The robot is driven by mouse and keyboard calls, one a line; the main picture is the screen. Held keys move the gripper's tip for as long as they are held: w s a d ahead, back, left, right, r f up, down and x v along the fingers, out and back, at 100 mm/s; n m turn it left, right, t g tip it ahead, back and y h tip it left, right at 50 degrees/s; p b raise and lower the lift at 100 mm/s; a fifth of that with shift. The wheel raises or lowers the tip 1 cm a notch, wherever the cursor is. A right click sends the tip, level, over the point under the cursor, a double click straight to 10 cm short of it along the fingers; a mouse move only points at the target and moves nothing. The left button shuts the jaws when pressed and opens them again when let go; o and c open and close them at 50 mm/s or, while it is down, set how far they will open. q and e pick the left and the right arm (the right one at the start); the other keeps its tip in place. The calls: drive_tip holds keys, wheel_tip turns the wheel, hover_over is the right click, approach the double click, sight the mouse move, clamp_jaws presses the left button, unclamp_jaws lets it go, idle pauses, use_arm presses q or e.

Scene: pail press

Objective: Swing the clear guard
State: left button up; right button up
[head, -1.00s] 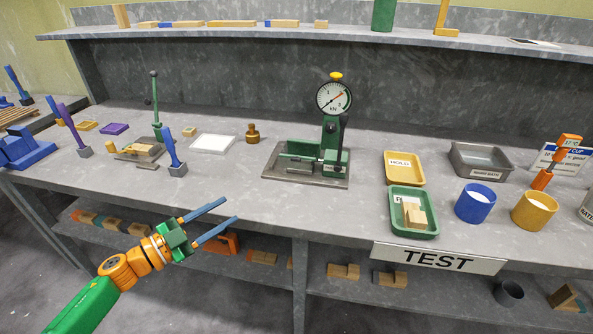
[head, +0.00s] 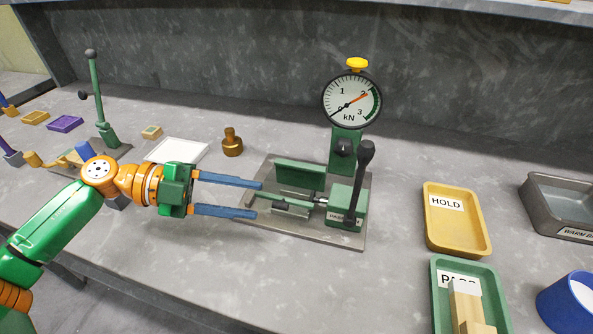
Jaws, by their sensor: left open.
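The press stands on a grey metal base plate (head: 352,235). It has a green column (head: 345,150), a round kN gauge (head: 351,100) with a yellow knob on top, and a dark lever (head: 360,178) standing nearly upright. A green upright plate (head: 298,174) stands at the back of its bed, with a metal rod in front. I cannot make out a clear guard in this view. My left gripper (head: 258,199) is open and empty, pointing right, its fingertips at the left side of the press bed. I cannot tell whether they touch anything. My right gripper is out of view.
A yellow HOLD tray (head: 458,245) and a green tray (head: 442,300) with wooden blocks (head: 466,303) lie right of the press. A grey bath (head: 540,205) and blue cup (head: 555,305) are farther right. A brass weight (head: 232,145) and white pad (head: 172,151) stand behind my left gripper.

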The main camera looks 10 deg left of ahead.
sight(274, 206)
use_arm(q)
drive_tip(key=shift+w+d, duration=0.25)
drive_tip(key=shift+w, duration=0.05)
drive_tip(key=d+p, duration=0.1)
drive_tip(key=d, duration=0.1)
drive_tip(key=d+p, duration=0.1)
drive_tip(key=d, duration=0.1)
drive_tip(key=shift+s+d+f, duration=0.15)
drive_tip(key=shift+s+d, duration=0.05)
drive_tip(key=shift+d, duration=0.1)
drive_tip(key=shift+w+d+f, duration=0.4)
drive_tip(key=shift+d+f, duration=0.05)
drive_tip(key=shift+d, duration=0.3)
drive_tip(key=shift+w+f, duration=0.1)
clamp_jaws()
